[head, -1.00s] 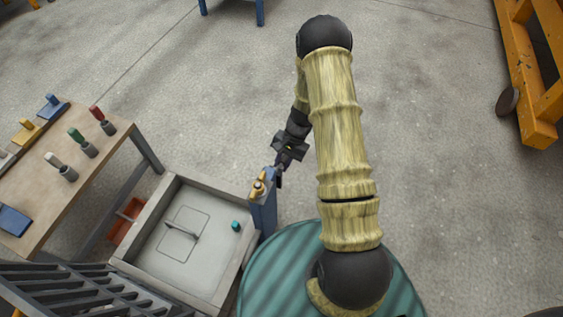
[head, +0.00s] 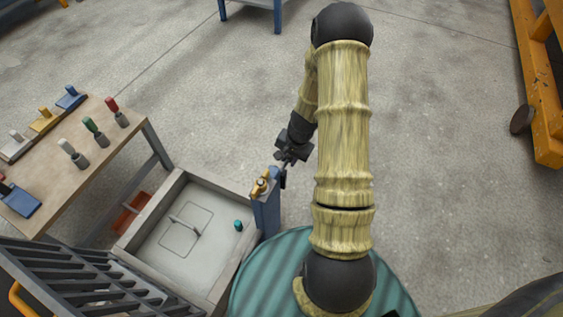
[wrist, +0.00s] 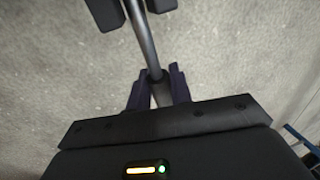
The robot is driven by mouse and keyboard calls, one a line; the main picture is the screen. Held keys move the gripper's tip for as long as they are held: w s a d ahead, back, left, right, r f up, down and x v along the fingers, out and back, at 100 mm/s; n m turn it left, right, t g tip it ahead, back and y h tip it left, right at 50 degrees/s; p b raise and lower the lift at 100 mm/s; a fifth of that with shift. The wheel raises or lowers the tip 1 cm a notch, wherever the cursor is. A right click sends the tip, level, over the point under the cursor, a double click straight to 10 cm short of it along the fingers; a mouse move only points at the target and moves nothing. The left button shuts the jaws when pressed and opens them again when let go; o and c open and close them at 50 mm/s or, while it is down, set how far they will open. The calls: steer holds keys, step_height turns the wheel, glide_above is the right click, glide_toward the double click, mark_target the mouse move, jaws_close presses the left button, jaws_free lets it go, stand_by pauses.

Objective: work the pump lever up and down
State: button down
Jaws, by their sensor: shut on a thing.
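The pump (head: 266,213) is a blue post with a brass top, standing at the right edge of a grey basin. Its lever (wrist: 143,45) shows in the wrist view as a dark grey rod running up from between my fingers. My gripper (wrist: 157,90) is shut on this rod, with one dark finger on each side. In the head view my gripper (head: 283,169) is just above and to the right of the pump's brass top. The lever is mostly hidden there by my gripper and is hard to make out.
The grey basin (head: 150,215) holds a pale panel with a handle and a small teal knob (head: 238,226). A wooden table (head: 60,190) with several handled tools stands at the left. A dark slatted grate (head: 80,280) is at the lower left. Open floor lies beyond my arm.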

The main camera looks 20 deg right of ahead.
steer(key=shift+w+r, duration=0.1)
steer(key=c, duration=1.3)
jaws_free()
steer(key=shift+r, duration=0.1)
steer(key=s+r+p, duration=0.1)
steer(key=r+p, duration=0.1)
steer(key=r, duration=0.3)
steer(key=d+r+p, duration=0.1)
steer(key=r+p, duration=0.2)
steer(key=r, duration=0.3)
steer(key=s+d+r+p, duration=0.1)
steer(key=r+p, duration=0.2)
steer(key=r, duration=0.2)
steer(key=shift+s+r, duration=0.3)
steer(key=shift+r, duration=0.1)
steer(key=shift+s, duration=0.1)
